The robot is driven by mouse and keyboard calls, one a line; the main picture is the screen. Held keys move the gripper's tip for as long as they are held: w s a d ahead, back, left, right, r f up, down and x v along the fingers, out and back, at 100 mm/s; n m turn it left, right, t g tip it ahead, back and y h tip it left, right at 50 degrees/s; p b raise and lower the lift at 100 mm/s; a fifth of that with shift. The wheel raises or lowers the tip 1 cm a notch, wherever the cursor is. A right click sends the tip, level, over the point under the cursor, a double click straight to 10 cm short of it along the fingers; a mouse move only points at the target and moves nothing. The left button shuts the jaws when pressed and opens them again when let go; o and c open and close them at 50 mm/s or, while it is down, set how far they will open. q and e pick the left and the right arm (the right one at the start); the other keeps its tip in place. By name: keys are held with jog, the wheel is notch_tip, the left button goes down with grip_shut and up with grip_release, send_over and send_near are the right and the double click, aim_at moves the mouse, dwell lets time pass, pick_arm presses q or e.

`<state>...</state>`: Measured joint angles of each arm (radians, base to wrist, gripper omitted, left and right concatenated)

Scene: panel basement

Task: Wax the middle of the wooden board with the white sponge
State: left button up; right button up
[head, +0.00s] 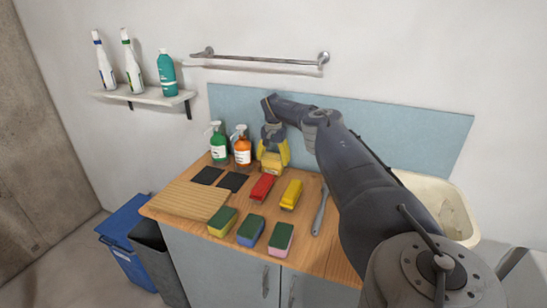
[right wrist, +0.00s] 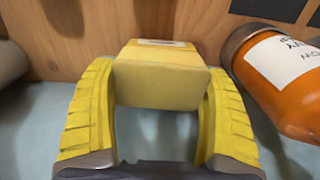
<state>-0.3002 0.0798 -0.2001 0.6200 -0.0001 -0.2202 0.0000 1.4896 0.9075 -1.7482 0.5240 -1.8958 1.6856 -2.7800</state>
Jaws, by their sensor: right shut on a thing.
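My right gripper (head: 272,157) has yellow fingers and reaches down at the back of the wooden counter, beside the orange bottle. It is shut on a pale yellow block (right wrist: 160,80), which shows between the two fingers in the right wrist view and has a small label on it. The wooden board (head: 188,201) lies flat at the left front of the counter, apart from the gripper. I cannot make out a clearly white sponge. Three green-topped sponges lie along the front edge: yellow (head: 222,222), blue (head: 251,231) and pink (head: 281,240). My left gripper is not in view.
A green bottle (head: 219,148) and an orange bottle (head: 242,150) stand left of the gripper. Two black pads (head: 207,176), a red item (head: 262,187), a yellow item (head: 291,194) and a grey tool (head: 320,210) lie between. A sink (head: 455,215) is at right.

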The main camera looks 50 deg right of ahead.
aim_at(273, 156)
dwell(0.4)
jog(key=shift+r, duration=3.45)
jog(key=shift+a, duration=0.1)
